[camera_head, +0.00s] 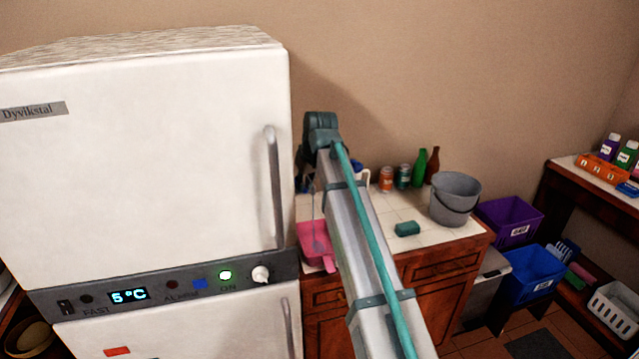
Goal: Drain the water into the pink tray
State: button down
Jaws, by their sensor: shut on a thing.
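The pink tray (308,230) stands on the tiled counter just right of the fridge, partly hidden by my arm. A thin pale streak, which looks like water, runs down over it, and something greyish shows inside. My gripper (306,180) is above the tray, mostly hidden behind my arm; only dark bluish parts show. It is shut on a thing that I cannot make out. A small white and blue piece shows just right of the arm; I cannot tell whether it belongs to the held thing.
The white fridge (150,170) fills the left. On the counter are cans (386,179), green (419,168) and brown (432,166) bottles, a grey bucket (455,198) and a green sponge (407,228). Purple (508,219) and blue (535,274) crates stand at right.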

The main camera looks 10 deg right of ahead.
jog(key=c, duration=1.1)
grip_release()
jog(key=shift+r, duration=0.15)
jog(key=v, duration=1.1)
jog(key=shift+s+r, duration=0.25)
jog(key=shift+r, duration=0.1)
